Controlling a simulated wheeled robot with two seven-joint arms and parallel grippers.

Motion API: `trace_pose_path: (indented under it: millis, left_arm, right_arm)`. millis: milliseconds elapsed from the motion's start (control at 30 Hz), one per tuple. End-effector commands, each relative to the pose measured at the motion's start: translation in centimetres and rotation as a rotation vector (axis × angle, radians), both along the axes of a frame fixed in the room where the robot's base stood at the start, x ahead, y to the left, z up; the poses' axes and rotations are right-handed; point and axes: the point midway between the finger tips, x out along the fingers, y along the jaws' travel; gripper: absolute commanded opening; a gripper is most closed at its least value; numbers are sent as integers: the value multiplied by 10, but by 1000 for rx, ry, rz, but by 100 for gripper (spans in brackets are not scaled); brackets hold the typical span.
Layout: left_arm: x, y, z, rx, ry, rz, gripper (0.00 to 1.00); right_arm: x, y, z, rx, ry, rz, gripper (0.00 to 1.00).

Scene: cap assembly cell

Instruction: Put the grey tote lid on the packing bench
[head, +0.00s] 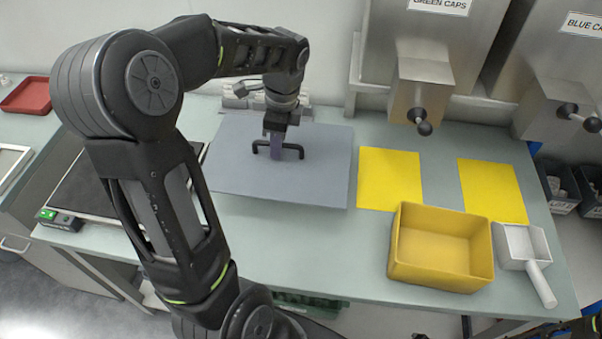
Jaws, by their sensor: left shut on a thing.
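The grey tote lid (235,177) is a flat grey panel with a black bar handle (292,148) on top. It is at the left-middle part of the packing bench (350,247), over the bench top; I cannot tell whether it touches the bench or is held just above it. My left gripper (277,150) points down at the middle of the lid and is shut on its handle. My left arm crosses the left of the view and hides part of the bench. My right gripper is not in view; only a bit of dark arm shows at the bottom right corner.
A yellow bin (440,275) and a white scoop (523,248) stand at the bench's front right. Two yellow sheets (390,179) lie behind them. Cap dispensers (421,90) overhang the back. A dark flat panel (90,197) lies at left, a red tray (28,96) far left.

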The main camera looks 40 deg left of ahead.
Motion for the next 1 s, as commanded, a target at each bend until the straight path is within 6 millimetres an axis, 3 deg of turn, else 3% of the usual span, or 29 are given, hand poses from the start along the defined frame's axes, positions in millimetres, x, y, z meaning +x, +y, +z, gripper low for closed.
trace_pose_path:
  millis: [333,733,1000]
  left_arm:
    - [-1,0,-54,0,4,0,0]
    - [0,0,-62,0,2,0,0]
    - [-1,0,-95,-1,3,-1,0]
  right_arm:
    - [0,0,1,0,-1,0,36]
    - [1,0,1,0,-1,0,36]
    - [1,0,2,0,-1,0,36]
